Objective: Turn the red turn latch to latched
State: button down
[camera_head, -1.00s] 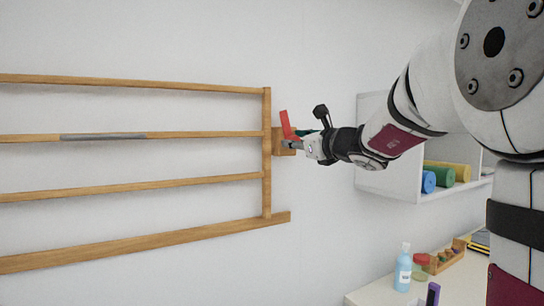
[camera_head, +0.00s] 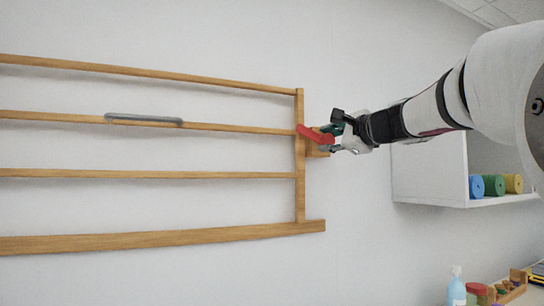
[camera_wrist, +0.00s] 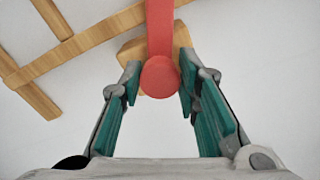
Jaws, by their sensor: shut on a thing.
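The red turn latch (camera_head: 314,134) sits on a wooden block (camera_head: 322,150) at the right upright of a wooden rail frame (camera_head: 299,185). Its red arm slants to the upper left across the upright. My gripper (camera_head: 334,137) is at the latch's right end. In the wrist view the round red end of the latch (camera_wrist: 160,76) lies between the two green-padded fingertips of my gripper (camera_wrist: 159,86), which are shut on it. The red arm runs up from there over the wooden block (camera_wrist: 132,50). The latch's pivot is hidden in the head view.
A grey handle (camera_head: 143,120) lies along the frame's second rail. A white wall shelf (camera_head: 430,175) with coloured rolls (camera_head: 495,185) hangs to the right. A bottle (camera_head: 456,290) stands below.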

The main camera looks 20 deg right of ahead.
jog(key=shift+f+n+b, duration=0.15)
jog(key=shift+n+b, duration=2.1)
jog(key=shift+n, duration=0.05)
jog(key=c, duration=1.2)
grip_release()
jog(key=shift+s, duration=0.1)
jog(key=s, duration=1.1)
jog(key=shift+s+d, duration=0.15)
jog(key=shift+s, duration=0.25)
